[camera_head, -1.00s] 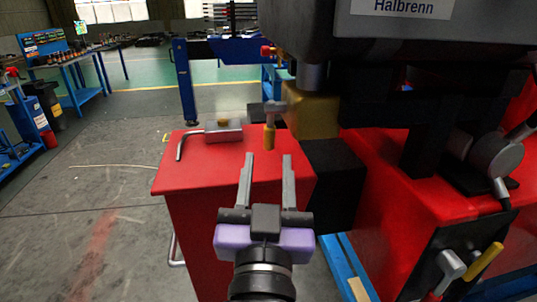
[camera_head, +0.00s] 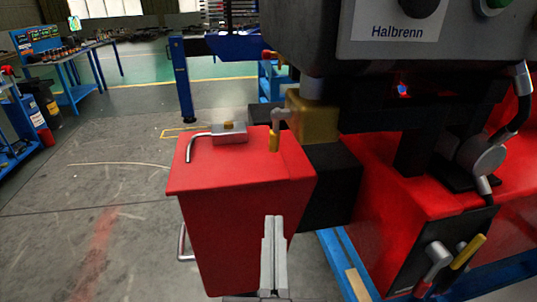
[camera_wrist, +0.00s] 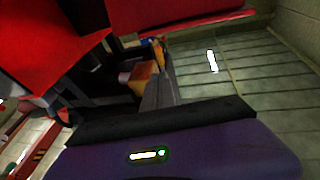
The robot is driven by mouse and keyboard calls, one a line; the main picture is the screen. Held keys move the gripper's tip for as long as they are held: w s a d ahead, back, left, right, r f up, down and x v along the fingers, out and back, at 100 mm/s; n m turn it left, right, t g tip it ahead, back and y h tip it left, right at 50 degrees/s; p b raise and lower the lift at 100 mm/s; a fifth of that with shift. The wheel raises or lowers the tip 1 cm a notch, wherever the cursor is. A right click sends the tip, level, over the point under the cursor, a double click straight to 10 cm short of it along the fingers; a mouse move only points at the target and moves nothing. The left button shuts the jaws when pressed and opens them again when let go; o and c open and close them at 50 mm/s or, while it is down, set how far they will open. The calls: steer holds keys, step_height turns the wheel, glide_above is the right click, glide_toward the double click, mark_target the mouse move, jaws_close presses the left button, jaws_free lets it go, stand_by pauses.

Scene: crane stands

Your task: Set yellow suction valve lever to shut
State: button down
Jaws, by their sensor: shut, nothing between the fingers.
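Two yellow-handled levers show in the head view, and I cannot tell from the pictures which is the suction valve lever. The other yellow lever (camera_head: 468,252) slants on the black panel (camera_head: 445,262) at lower right, next to a red-and-grey lever (camera_head: 436,262). My gripper (camera_head: 273,220) is shut and empty, in front of the red tank. It is below the hanging grip and left of the panel, apart from both. Its fingers (camera_wrist: 158,92) also show in the wrist view.
The red tank (camera_head: 235,230) has a grey cap block (camera_head: 230,135) with a bent pipe on top. A dark control box (camera_head: 400,35) overhangs at upper right. Blue frame rails (camera_head: 345,262) run low beside the red machine. The floor at left is clear.

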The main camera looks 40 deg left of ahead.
steer(key=p, duration=0.4)
glide_toward(273, 147)
steer(key=x, duration=0.2)
steer(key=r+x, duration=0.1)
steer(key=x, duration=0.2)
steer(key=shift+w, duration=0.15)
steer(key=shift+w+a, duration=0.45)
steer(key=shift+w, duration=0.1)
steer(key=shift+a+f+b, duration=0.1)
steer(key=shift+f+b, duration=0.15)
steer(key=shift+b, duration=0.9)
